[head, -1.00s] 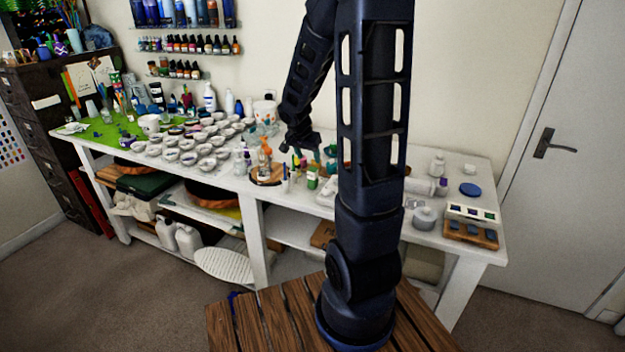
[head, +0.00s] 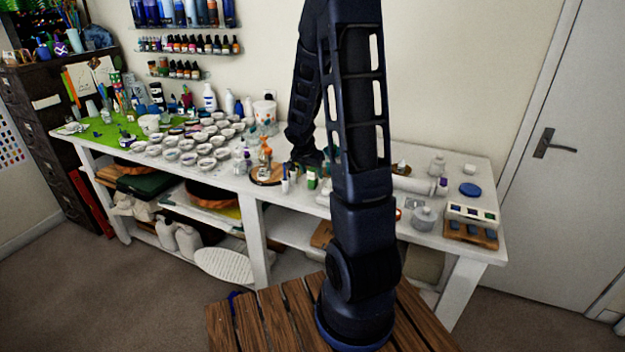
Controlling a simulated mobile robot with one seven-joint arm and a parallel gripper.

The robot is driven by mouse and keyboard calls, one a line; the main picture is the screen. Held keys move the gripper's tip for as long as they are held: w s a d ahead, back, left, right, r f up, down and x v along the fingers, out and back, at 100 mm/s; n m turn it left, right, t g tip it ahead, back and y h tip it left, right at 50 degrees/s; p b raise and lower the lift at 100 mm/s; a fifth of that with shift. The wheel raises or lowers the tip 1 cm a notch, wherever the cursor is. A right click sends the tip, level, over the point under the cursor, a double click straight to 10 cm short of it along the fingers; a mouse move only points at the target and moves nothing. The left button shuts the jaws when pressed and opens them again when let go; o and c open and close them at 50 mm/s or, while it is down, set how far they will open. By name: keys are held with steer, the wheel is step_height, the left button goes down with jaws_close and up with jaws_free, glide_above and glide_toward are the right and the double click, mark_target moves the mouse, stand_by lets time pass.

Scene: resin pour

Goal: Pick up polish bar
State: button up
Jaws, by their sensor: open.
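I cannot surely tell which thing is the polish bar. Several dark blue blocks (head: 472,232) sit in a wooden tray (head: 452,233) at the right end of the white workbench; they are too small to name with certainty. A small brown piece (head: 400,167) shows just right of my arm, near a pale roll. My gripper (head: 312,160) is over the middle of the bench, partly hidden behind my own arm link. Its jaws are open, and I see nothing held. What lies right below it is hidden.
Many white cups (head: 205,150) fill the bench further left. A grey lidded pot (head: 424,218) and a blue disc (head: 470,189) are on the right. A wall shelf hangs above.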

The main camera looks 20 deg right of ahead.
steer(key=shift+x, duration=1.1)
steer(key=c, duration=1.1)
steer(key=shift+c, duration=0.2)
steer(key=shift+r, duration=0.1)
